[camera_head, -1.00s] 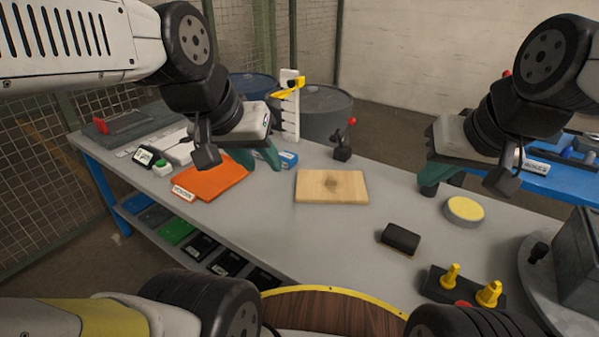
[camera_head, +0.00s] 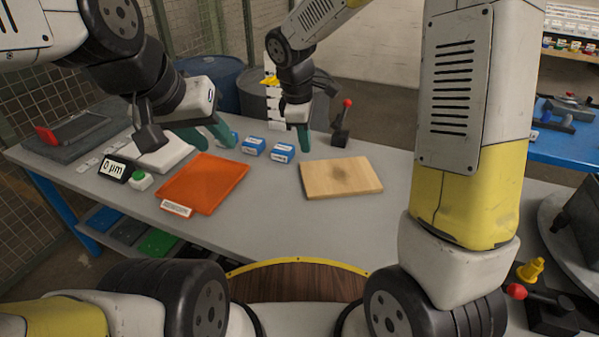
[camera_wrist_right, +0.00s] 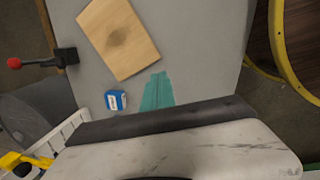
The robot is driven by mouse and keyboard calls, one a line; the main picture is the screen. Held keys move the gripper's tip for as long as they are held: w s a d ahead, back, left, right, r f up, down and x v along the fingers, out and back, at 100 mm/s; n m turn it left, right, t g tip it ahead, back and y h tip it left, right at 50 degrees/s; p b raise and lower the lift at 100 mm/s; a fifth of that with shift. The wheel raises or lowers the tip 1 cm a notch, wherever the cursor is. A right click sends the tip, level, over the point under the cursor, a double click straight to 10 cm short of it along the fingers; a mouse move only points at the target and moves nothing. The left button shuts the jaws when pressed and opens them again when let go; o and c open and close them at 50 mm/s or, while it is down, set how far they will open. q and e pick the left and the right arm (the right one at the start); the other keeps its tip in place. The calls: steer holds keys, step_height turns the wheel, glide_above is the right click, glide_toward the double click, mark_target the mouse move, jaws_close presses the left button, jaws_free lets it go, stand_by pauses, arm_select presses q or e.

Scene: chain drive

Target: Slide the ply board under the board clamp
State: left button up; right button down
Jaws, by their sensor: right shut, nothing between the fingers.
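The ply board (camera_head: 335,185), light wood with a dark knot, lies flat on the grey table; it also shows in the right wrist view (camera_wrist_right: 110,25). The board clamp (camera_head: 340,137), dark with a red knob, stands behind the board and apart from it; it also shows in the right wrist view (camera_wrist_right: 67,57). My right gripper (camera_head: 304,138) is shut and empty, left of the clamp and behind the board. Its teal fingers lie together beside the board in the right wrist view (camera_wrist_right: 157,92). My left gripper (camera_head: 208,137) is open and empty above the orange mat's far edge.
Several small blue boxes (camera_head: 283,152) stand left of the board, close to my right gripper. A white rack (camera_head: 273,100) stands at the back edge. Table in front of the board is clear.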

mark_target(316, 190)
steer(key=w+a+f+n+h, duration=0.1)
steer(key=w+a+f+n, duration=0.2)
steer(key=a+f+n, duration=0.5)
steer(key=d+f, duration=0.1)
steer(key=f, duration=0.3)
steer(key=d+f+m, duration=0.1)
steer(key=f, duration=0.3)
steer(key=d+f+m, duration=0.1)
steer(key=f, duration=0.4)
steer(key=shift+w+d+g, duration=0.1)
steer(key=shift+w+g, duration=0.1)
steer(key=shift+g, duration=0.2)
steer(key=d, duration=0.1)
steer(key=w+d, duration=0.1)
steer(key=shift+d+r+m, duration=0.3)
steer(key=shift+d, duration=0.05)
steer(key=shift+w+d, duration=0.15)
steer(key=shift+d, duration=0.35)
steer(key=shift+d, duration=0.1)
steer(key=shift+w+d, duration=0.25)
steer(key=shift+d, duration=0.5)
steer(key=shift+w+d, duration=0.25)
steer(key=shift+d, duration=0.5)
steer(key=shift+w+d, duration=0.25)
steer(key=shift+d, duration=0.5)
